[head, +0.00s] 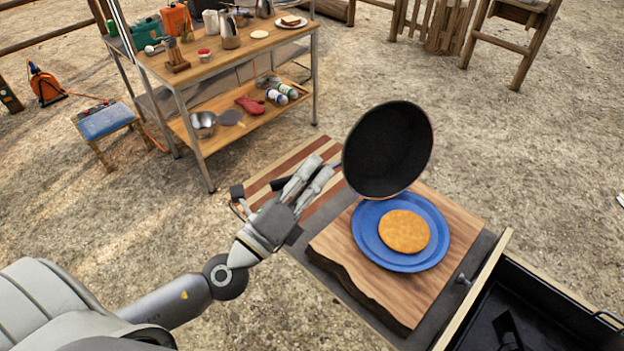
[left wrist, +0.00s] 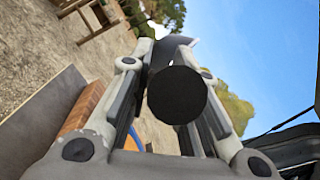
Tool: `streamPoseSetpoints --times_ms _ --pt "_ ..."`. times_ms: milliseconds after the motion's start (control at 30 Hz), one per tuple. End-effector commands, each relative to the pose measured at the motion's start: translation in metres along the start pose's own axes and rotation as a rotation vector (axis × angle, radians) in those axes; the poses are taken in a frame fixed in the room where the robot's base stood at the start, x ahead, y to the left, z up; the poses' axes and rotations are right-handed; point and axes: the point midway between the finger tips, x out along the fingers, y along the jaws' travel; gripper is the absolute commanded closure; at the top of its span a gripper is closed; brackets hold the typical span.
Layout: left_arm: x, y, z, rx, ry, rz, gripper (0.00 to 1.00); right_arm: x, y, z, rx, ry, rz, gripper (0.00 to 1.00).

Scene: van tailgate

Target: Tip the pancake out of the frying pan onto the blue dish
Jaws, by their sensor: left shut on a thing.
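My left gripper (head: 318,178) is shut on the handle of the black frying pan (head: 388,150). The pan is held up and steeply tilted, its dark inside facing the camera and empty. Its lower rim hangs over the back edge of the blue dish (head: 372,252). The golden-brown pancake (head: 404,231) lies flat on the dish, apart from the pan. In the left wrist view, the round black handle end (left wrist: 177,95) shows between the gripper's fingers (left wrist: 172,62). My right gripper is not in view.
The dish stands on a thick wooden board (head: 345,262), with a striped mat (head: 312,172) behind it. A black open drawer or box (head: 545,300) is at the lower right. A metal-framed workbench (head: 235,62) with kitchen things stands farther back, beside a blue-topped stool (head: 104,121).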

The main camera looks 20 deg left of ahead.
Motion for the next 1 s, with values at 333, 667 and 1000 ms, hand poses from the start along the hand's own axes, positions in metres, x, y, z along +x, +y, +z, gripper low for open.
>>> streamPoseSetpoints --times_ms 333,667,1000 --pt "0.002 -0.001 0.004 0.075 -0.016 -0.054 1.0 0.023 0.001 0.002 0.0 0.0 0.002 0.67" --pt "0.006 -0.004 0.011 0.135 -0.025 -0.094 1.0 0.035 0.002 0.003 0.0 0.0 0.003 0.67" --pt "0.008 -0.006 0.013 0.147 -0.027 -0.101 1.0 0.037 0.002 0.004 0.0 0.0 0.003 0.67"
